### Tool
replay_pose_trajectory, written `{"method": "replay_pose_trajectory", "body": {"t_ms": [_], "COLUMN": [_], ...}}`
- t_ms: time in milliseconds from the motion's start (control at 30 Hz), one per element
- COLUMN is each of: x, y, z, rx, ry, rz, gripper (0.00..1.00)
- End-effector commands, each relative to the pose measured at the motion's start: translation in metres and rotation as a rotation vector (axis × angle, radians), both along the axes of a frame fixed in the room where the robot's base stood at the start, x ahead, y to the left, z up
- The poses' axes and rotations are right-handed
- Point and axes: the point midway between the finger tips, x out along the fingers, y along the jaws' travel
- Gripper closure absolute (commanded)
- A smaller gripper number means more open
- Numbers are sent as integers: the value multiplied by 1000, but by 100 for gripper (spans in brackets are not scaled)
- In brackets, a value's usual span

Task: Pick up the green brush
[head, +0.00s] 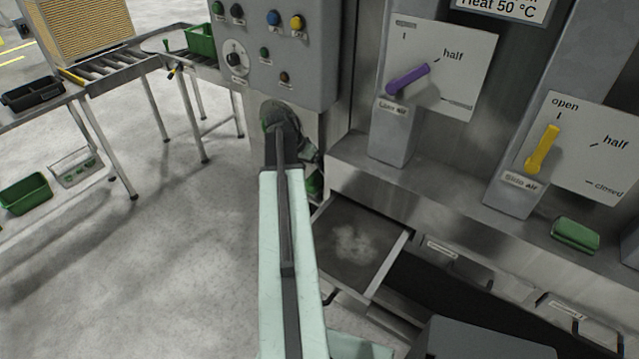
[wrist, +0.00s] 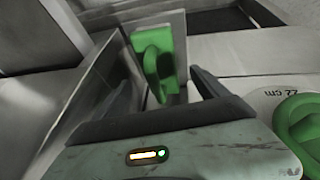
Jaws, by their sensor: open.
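In the wrist view, my gripper (wrist: 158,80) is open, with its two dark fingers apart. An upright green thing with a bent, handle-like shape, possibly the green brush (wrist: 155,60), shows between and beyond the fingers, against grey metal plates. I cannot tell whether a finger touches it. In the head view, my arm reaches away toward the machine's left end and largely hides my gripper.
A round green thing (wrist: 302,122) lies right of my gripper, by a "22 cm" mark. A green block (head: 575,235) sits on the right ledge. An open metal drawer (head: 388,262) is right of my arm. A purple lever (head: 408,78) and yellow lever (head: 542,150) stand above.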

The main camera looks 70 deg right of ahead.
Motion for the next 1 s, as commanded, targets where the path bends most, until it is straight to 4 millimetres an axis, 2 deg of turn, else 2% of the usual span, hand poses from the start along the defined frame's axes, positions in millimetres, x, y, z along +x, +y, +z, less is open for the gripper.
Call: {"method": "replay_pose_trajectory", "body": {"t_ms": [300, 567, 667, 833, 1000], "x": [-12, -15, -15, -15, -15], "y": [-16, -18, -18, -19, -19], "z": [-45, -44, -44, -44, -44], "rx": [1, 1, 1, 1, 1], "ry": [-1, 0, 0, 0, 0], "rz": [-1, 0, 0, 0, 0], "gripper": [17, 17, 42, 89, 90]}}
